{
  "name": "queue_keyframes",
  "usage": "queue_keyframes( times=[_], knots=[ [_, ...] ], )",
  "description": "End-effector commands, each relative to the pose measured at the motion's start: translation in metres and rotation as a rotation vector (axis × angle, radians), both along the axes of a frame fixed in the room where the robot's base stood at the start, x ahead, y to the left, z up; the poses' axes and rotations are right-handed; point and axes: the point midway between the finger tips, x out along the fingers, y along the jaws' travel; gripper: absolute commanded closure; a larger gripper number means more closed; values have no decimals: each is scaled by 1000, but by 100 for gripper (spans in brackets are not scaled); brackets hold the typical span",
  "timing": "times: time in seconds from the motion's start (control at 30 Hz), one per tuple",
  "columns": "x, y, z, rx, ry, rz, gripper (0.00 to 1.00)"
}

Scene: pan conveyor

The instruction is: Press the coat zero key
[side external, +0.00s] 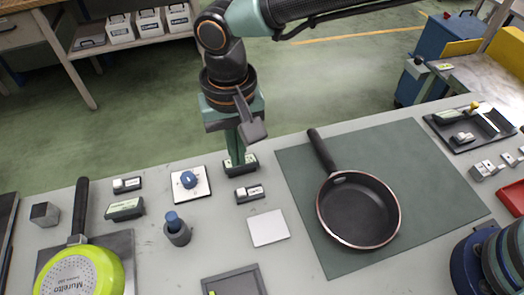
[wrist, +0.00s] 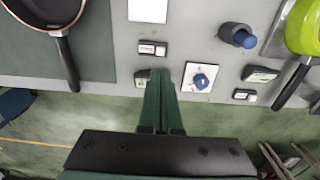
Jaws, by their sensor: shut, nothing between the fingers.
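My gripper (side external: 240,152) is shut and empty, its green fingers pointing down. Its tips are at a small dark block with a pale labelled face (side external: 240,163), touching it or just above; I cannot tell which. In the wrist view the fingertips (wrist: 161,76) hide part of that block (wrist: 141,77). A similar small block with a white key-like piece and label (side external: 250,193) stands just nearer the camera; it also shows in the wrist view (wrist: 152,48). The lettering is too small to read, so I cannot tell which part is the coat zero key.
A blue knob on a white plate (side external: 190,182) is left of my gripper. A dark pan (side external: 358,210) lies on a green mat (side external: 440,180) to the right. A green pan (side external: 80,272), more labelled blocks (side external: 125,209) and a blue-topped cylinder (side external: 176,230) stand left.

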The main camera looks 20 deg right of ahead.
Motion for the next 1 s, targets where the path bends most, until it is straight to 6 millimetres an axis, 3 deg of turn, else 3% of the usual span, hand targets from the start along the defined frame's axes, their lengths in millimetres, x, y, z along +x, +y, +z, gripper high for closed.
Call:
queue_keyframes(
  times=[0.3,0.5,1.0],
  knots=[
    [-1,-1,-64,-4,3,0,100],
    [0,0,-88,-1,1,0,100],
    [0,0,-97,1,0,0,100]
  ],
)
